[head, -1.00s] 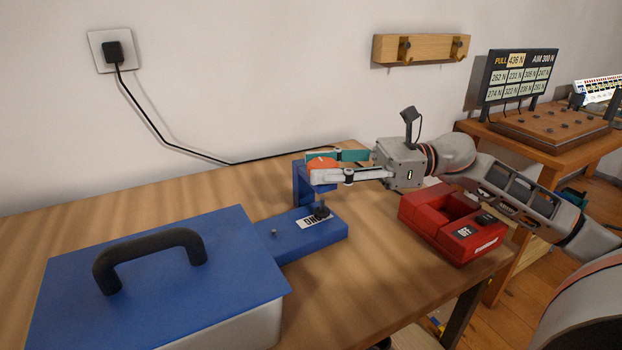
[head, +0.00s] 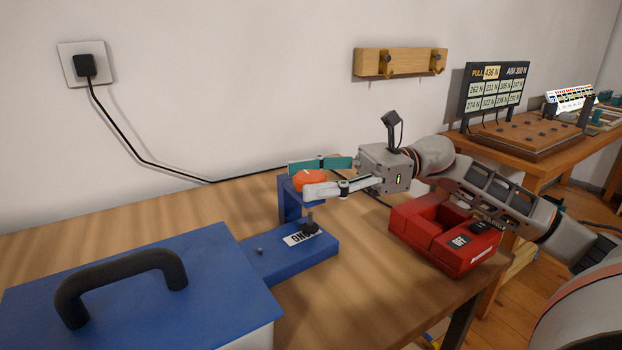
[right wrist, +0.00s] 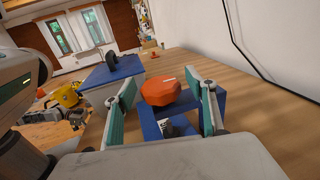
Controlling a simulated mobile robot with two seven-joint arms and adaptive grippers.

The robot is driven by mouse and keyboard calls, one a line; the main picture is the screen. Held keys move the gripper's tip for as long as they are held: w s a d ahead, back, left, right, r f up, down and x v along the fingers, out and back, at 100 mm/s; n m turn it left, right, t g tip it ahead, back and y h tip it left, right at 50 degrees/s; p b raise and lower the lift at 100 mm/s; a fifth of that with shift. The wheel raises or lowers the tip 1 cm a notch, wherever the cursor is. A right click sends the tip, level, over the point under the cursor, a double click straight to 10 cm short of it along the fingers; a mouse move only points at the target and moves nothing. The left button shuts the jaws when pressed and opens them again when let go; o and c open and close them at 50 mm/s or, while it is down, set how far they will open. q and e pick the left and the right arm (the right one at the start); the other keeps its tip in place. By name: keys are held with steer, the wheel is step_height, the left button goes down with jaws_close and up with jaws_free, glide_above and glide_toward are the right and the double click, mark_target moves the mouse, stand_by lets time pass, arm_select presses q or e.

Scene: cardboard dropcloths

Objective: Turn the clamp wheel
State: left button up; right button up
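The orange clamp wheel (head: 311,180) sits on top of a blue clamp stand (head: 290,205) with a blue base. The wheel also shows in the right wrist view (right wrist: 160,91), with a small pale mark on its top. My right gripper (head: 299,180) is around the wheel, one finger on each side. In the right wrist view my right gripper (right wrist: 169,92) is open, with gaps between the fingers and the wheel. The silver finger hides part of the wheel and stand in the head view.
A blue-lidded box (head: 150,285) with a black handle stands front left. A red device (head: 445,235) marked OFF is below my right forearm. A display (head: 495,88) reads PULL 436 N, AIM 300 N. The wall is close behind the table.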

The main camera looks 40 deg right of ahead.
steer(key=shift+d, duration=0.15)
steer(key=shift+s+d+f, duration=0.1)
steer(key=shift+s+d, duration=0.05)
steer(key=shift+d, duration=0.1)
steer(key=v, duration=1.1)
steer(key=shift+s, duration=0.1)
